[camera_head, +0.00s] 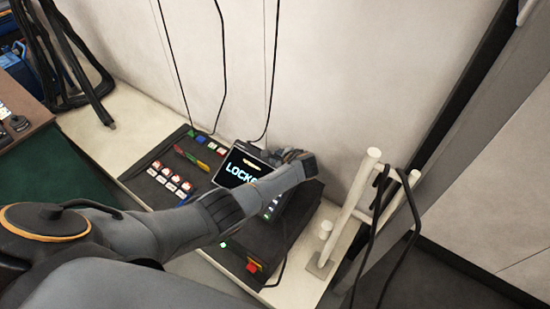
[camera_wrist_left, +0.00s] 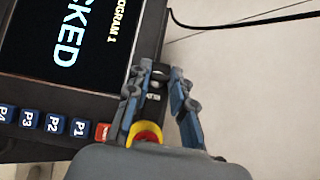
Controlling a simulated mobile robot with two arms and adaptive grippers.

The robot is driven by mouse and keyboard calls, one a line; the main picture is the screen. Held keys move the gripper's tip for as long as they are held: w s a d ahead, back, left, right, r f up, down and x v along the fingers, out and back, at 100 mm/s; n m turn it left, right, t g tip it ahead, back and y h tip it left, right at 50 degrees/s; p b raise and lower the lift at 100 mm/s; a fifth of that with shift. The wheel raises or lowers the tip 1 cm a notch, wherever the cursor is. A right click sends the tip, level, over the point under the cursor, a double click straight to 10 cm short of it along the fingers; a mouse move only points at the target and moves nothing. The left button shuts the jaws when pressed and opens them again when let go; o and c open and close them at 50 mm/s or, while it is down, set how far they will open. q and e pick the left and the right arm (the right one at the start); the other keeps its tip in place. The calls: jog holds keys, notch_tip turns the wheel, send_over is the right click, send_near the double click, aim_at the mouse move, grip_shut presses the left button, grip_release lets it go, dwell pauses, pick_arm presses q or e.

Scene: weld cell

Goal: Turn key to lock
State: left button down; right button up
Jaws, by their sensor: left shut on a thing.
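The control panel's screen (camera_head: 245,168) shows "LOCK" in the head view, with the rest behind my arm. In the left wrist view the screen (camera_wrist_left: 62,45) reads "PROGRAM 1" and "CKED", cut off at the frame edge. My left gripper (camera_head: 302,160) is at the upper right corner of the screen unit. My right gripper is not in view.
A red and yellow round button (camera_wrist_left: 146,133) lies close to the fingers. Blue buttons (camera_wrist_left: 54,121) line the screen's edge. The sloped console (camera_head: 160,165) carries several coloured switches. A white post rack (camera_head: 350,205) with hanging cables stands at right. The wall is close behind.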

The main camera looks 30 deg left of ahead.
pick_arm(q)
jog(key=shift+w+a+r+n, duration=0.15)
jog(key=shift+a+r+n, duration=0.15)
jog(key=shift+a, duration=0.1)
jog(key=c, duration=1.5)
grip_release()
jog(key=o, duration=0.3)
jog(key=shift+o, duration=0.2)
jog(key=shift+d+f, duration=0.1)
